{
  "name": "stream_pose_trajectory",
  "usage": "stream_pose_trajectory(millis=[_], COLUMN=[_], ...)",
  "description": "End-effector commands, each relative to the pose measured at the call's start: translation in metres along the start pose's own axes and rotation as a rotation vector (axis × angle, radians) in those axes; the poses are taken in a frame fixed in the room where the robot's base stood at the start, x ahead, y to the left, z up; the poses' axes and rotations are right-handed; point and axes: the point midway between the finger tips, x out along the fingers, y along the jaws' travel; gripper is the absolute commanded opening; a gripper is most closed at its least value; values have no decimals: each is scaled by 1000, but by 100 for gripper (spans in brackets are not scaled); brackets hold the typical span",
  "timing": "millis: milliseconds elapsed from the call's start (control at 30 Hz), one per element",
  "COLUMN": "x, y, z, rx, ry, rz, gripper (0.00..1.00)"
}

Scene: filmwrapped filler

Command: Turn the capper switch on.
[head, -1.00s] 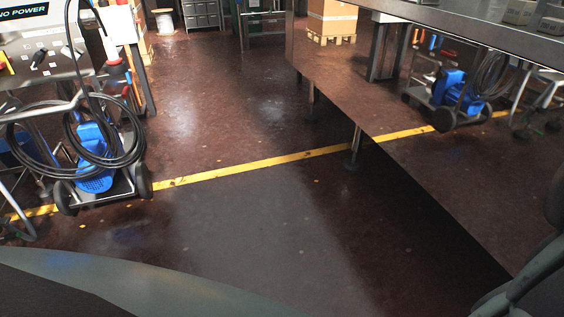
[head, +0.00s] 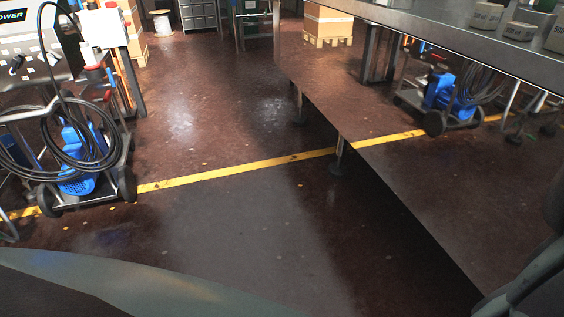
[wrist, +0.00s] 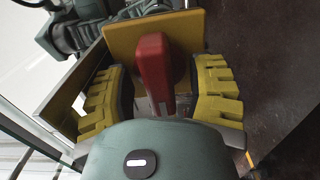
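In the wrist view, a red switch handle (wrist: 154,68) stands out from a yellow plate (wrist: 122,38), its long side running roughly up and down the picture. I take it for the capper switch; no label on it is readable. My gripper (wrist: 158,85) has its two yellow-padded fingers on either side of the red handle. A gap shows on both sides, so it is open and not clamped on the handle. The lower end of the handle is partly hidden by my gripper's body. In the head view neither the switch nor my gripper shows.
In the head view, a blue wheeled unit with coiled black hose (head: 75,160) stands left, beside a panel with a cut-off "OWER" sign (head: 12,17). A metal counter (head: 430,32) with small boxes is at upper right. Dark floor with a yellow line (head: 235,171) lies clear between.

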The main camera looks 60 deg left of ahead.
Motion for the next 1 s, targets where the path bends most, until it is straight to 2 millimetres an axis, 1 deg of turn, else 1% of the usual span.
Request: stream_pose_trajectory(millis=[33,67,500,600,867,1000], x=[0,0,0,0,0,0], y=[0,0,0,0,0,0], z=[-1,-1,0,0,0,1], rx=[0,0,0,0,7,39], ry=[3,3,1,0,-1,-2], rz=[0,0,0,0,-1,-3], gripper=[57,54,8,0,0,0])
